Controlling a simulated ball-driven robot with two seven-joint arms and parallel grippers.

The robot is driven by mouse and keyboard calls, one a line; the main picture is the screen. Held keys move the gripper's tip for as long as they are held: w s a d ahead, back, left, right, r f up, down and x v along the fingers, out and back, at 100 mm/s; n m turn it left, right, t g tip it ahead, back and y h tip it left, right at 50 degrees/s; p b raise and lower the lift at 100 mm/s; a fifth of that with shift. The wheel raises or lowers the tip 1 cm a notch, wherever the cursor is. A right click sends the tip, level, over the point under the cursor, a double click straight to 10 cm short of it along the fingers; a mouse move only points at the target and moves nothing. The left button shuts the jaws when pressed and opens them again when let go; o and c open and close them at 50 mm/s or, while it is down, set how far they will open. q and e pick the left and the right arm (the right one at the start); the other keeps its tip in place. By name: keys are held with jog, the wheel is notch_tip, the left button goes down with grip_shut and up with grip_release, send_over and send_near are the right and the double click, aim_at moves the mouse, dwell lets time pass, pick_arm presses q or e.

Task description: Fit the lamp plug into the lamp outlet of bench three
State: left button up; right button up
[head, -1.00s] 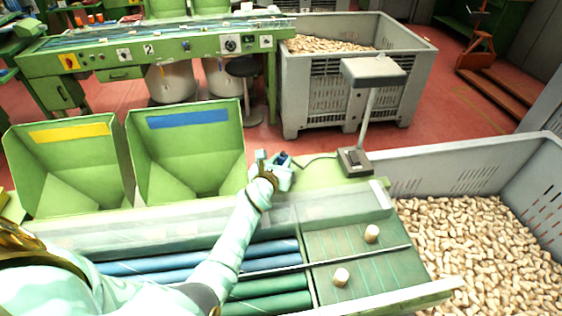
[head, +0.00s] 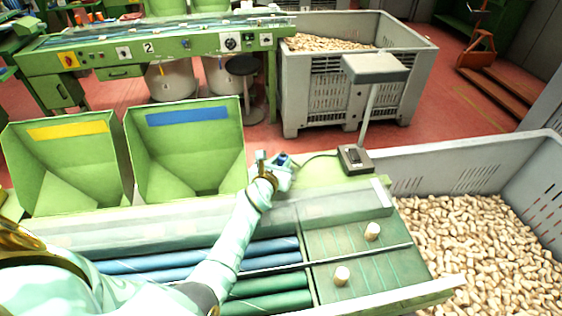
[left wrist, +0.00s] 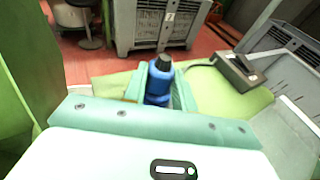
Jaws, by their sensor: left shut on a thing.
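My left gripper (head: 278,163) is shut on the blue lamp plug (head: 283,159), above the green bench top behind the clear guard. In the left wrist view the plug (left wrist: 158,85) is blue with a black end and sits between the two pale fingers. A thin dark cord (head: 318,155) runs from near the plug to the base of the grey desk lamp (head: 374,68). The lamp base (left wrist: 238,68) also shows in the left wrist view. I cannot make out the lamp outlet in either view. My right gripper is not in view.
Two green hoppers (head: 190,160) stand left of my gripper. A grey crate of corks (head: 480,250) is at the right, and another grey crate (head: 345,95) stands behind. Two corks lie on the green belt (head: 350,250).

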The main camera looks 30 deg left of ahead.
pick_arm(q)
jog(key=shift+f, duration=0.15)
jog(key=o, duration=1.1)
jog(key=shift+s+r+p, duration=0.2)
jog(key=shift+s+p, duration=0.15)
jog(key=p+v, duration=0.2)
jog(key=v, duration=0.1)
jog(key=p+v, duration=0.2)
jog(key=shift+s+r, duration=0.35)
jog(key=p+v, duration=0.1)
jog(key=v, duration=0.2)
jog(key=p+v, duration=0.2)
jog(key=v, duration=0.1)
jog(key=p+v, duration=0.1)
jog(key=v, duration=0.2)
jog(key=shift+d+f, duration=0.15)
jog(key=shift+f, duration=0.25)
jog(key=shift+s, duration=0.45)
